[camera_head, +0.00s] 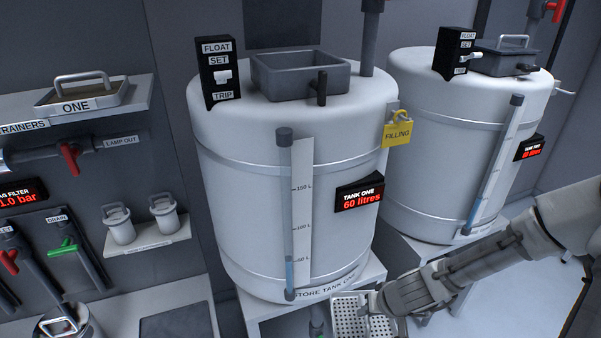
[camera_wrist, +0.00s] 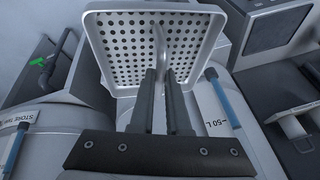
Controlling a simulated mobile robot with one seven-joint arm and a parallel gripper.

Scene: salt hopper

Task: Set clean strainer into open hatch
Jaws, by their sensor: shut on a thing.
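The clean strainer (camera_head: 350,317) is a pale square perforated basket at the bottom of the head view, in front of tank one's stand. It also fills the top of the wrist view (camera_wrist: 125,50). My gripper (camera_head: 374,300) is shut on the strainer's upright handle, which shows between the fingers in the wrist view (camera_wrist: 162,75). The open hatch (camera_head: 300,77) is a dark grey square collar on top of tank one (camera_head: 240,150), well above and left of my gripper. Its inside looks empty, though its floor is partly hidden.
Tank one carries a float switch box (camera_head: 217,75) left of the hatch and a yellow FILLING tag (camera_head: 397,133) at its right. Tank two (camera_head: 420,130) stands at the right with a handled lid (camera_head: 505,44) on its hatch.

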